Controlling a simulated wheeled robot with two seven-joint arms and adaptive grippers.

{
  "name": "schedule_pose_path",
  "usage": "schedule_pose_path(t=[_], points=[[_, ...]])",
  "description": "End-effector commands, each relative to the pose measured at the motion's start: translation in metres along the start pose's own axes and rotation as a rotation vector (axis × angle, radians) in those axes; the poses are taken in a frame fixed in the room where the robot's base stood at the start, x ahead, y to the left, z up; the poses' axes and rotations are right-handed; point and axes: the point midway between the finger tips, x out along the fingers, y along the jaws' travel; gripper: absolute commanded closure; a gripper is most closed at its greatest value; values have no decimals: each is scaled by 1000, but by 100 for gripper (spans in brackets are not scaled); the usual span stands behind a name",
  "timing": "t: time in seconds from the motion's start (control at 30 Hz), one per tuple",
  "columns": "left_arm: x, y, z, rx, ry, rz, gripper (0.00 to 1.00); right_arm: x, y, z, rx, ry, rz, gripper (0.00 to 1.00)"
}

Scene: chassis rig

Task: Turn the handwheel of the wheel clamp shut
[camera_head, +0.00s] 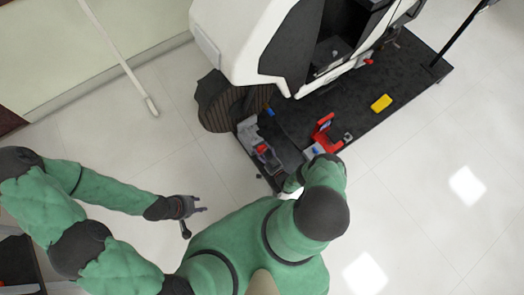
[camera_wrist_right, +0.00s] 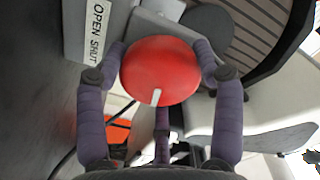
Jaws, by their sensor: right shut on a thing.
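The handwheel (camera_wrist_right: 160,72) is a round red knob with a white mark on its rim, pointing toward the bottom of the right wrist view. My right gripper (camera_wrist_right: 160,60) is shut on it, with purple-grey fingers at its left and right sides and another below. A white label (camera_wrist_right: 95,32) reading OPEN and SHUT is beside the wheel, at upper left.
A dark platform (camera_head: 405,75) carries a white machine (camera_head: 260,40), a yellow block (camera_head: 381,103), a red clamp-like part (camera_head: 323,133) and a grey fixture (camera_head: 258,148). A dark ribbed wheel (camera_head: 220,103) stands at its left. Floor around my left gripper is clear.

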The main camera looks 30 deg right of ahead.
Motion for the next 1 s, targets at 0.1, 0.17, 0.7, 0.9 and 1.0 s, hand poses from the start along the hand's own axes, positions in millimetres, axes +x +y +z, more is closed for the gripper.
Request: schedule_pose_path(t=[0.1, 0.17, 0.7, 0.9, 1.0], points=[[0, 0, 0, 0, 0, 0, 60, 0, 0, -1, 92, 1, -1, 65], [0, 0, 0, 0, 0, 0, 60, 1, 0, -1, 146, 1, -1, 65], [0, 0, 0, 0, 0, 0, 60, 1, 1, -1, 659, 1, -1, 65], [0, 0, 0, 0, 0, 0, 60, 1, 1, -1, 850, 1, 0, 65], [0, 0, 0, 0, 0, 0, 60, 1, 1, -1, 945, 1, 0, 65]])
